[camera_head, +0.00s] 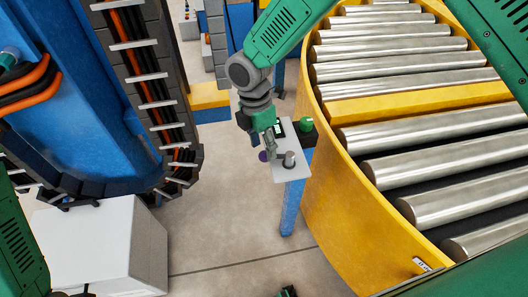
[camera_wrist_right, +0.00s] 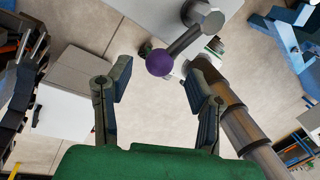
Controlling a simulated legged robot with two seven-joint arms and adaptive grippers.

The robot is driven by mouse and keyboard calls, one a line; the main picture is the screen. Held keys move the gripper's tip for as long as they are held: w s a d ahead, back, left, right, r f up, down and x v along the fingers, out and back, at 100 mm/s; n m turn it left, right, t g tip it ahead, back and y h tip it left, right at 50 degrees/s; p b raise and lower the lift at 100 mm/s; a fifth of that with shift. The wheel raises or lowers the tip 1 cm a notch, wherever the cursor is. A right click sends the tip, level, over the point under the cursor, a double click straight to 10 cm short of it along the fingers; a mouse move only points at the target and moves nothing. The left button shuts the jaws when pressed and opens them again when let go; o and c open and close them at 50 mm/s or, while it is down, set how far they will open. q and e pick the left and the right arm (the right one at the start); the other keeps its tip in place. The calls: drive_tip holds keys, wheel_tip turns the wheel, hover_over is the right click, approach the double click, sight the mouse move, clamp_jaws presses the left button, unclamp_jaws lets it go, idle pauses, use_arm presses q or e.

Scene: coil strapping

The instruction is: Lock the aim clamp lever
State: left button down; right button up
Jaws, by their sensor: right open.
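The aim clamp lever (camera_wrist_right: 183,41) is a grey bar with a purple ball knob (camera_wrist_right: 160,63) at its free end and a round metal hub (camera_wrist_right: 204,14) at the other. In the head view the hub (camera_head: 289,159) stands on a light plate on a blue post, and the knob (camera_head: 263,156) points left. My right gripper (camera_head: 268,147) is over the knob side of the plate. In the right wrist view its two fingers (camera_wrist_right: 160,68) are spread, with the knob showing between the tips, clear of both. Whether the knob lies at fingertip depth is unclear.
A green button (camera_head: 306,124) and a small display (camera_head: 279,129) sit at the plate's far end. The yellow roller conveyor (camera_head: 335,200) curves close by on the right. A white cabinet (camera_head: 105,245) and a blue machine with a cable chain (camera_head: 150,90) stand left. Open floor lies between.

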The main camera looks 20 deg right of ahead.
wheel_tip(320, 180, up, 9)
drive_tip(key=w, duration=0.1)
drive_tip(key=shift+w+a, duration=0.25)
drive_tip(key=shift+w, duration=0.05)
drive_tip(key=shift+f, duration=0.15)
